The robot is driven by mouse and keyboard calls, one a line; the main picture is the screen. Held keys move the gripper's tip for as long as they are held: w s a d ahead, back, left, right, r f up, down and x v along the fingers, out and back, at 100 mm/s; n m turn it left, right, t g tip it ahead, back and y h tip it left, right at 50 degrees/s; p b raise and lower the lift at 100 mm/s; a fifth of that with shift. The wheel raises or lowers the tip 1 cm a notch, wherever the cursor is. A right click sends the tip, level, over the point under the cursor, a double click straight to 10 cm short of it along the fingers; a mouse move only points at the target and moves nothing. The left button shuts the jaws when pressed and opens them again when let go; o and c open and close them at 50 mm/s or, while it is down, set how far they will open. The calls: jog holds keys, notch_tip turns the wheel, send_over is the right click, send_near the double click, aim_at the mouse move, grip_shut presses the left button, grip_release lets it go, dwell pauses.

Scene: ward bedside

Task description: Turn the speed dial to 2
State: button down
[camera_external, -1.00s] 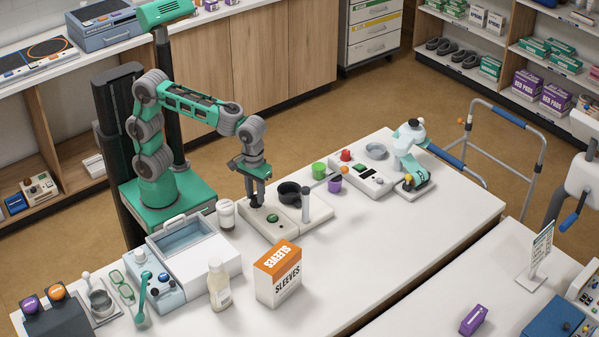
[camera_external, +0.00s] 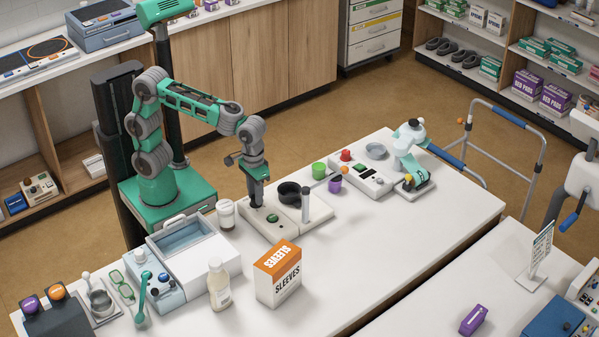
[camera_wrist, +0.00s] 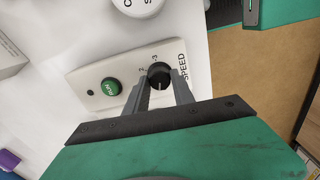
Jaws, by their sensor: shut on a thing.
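The speed dial (camera_wrist: 159,76) is a round black knob with a pointer line, on a cream panel printed with "SPEED", with the marks 2 and 3 readable beside it. My gripper (camera_wrist: 161,88) is shut on the dial, one finger on each side of it. In the external view my gripper (camera_external: 256,204) points straight down onto the panel and hides the dial. The exact mark the pointer faces cannot be told. A green button (camera_wrist: 111,86) sits on the same panel (camera_external: 259,224), beside the dial.
A black round bowl (camera_external: 289,192) and a light grey post (camera_external: 306,206) stand right of the panel. A white lidded jar (camera_external: 226,214) is close on the left. An orange and white sleeves box (camera_external: 279,275) and a bottle (camera_external: 219,285) stand in front.

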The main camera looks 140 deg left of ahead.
jog(key=m+p, duration=0.1)
jog(key=m, duration=0.4)
jog(key=shift+r+m+p, duration=0.15)
jog(key=shift+m+p, duration=0.15)
jog(key=shift+p, duration=0.05)
jog(key=m+p, duration=0.1)
jog(key=m, duration=0.3)
jog(key=m+p, duration=0.1)
jog(key=m, duration=0.4)
jog(key=shift+m, duration=0.4)
jog(key=m+p, duration=0.1)
jog(key=m, duration=0.3)
jog(key=shift+m, duration=0.4)
jog(key=c, duration=1.1)
grip_release()
jog(key=shift+o, duration=0.2)
